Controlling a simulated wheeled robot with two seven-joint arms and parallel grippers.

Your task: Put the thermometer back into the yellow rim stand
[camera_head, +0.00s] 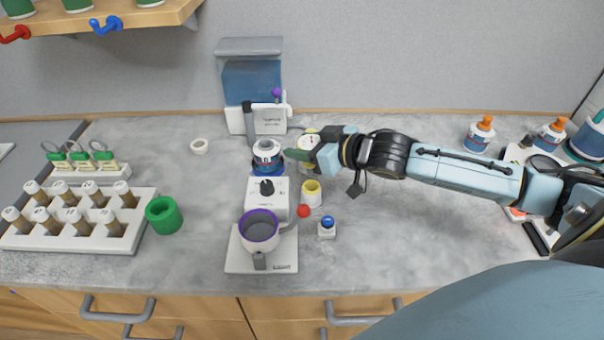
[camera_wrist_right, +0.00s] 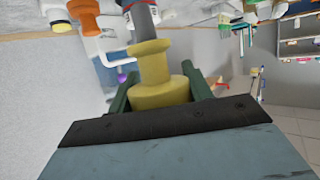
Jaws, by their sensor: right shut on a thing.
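My right gripper (camera_head: 303,152) reaches in from the right, beside the bottle on the stirrer. It is shut on a yellow stepped piece, which I take to be the thermometer (camera_wrist_right: 158,92), held between its green fingers in the wrist view. A grey cylinder shows beyond the yellow piece; whether it belongs to the thermometer I cannot tell. The small white stand with a yellow rim (camera_head: 312,194) is on the bench, nearer the front than the gripper and apart from it. Its opening looks empty. My left gripper is not in view.
A white-capped bottle (camera_head: 267,150) stands on a blue base behind a white device with a black knob (camera_head: 266,190). A purple-rimmed cup (camera_head: 259,230) is in front. A red ball (camera_head: 303,211) and a blue-topped block (camera_head: 327,228) lie near the stand. Bench right of these is clear.

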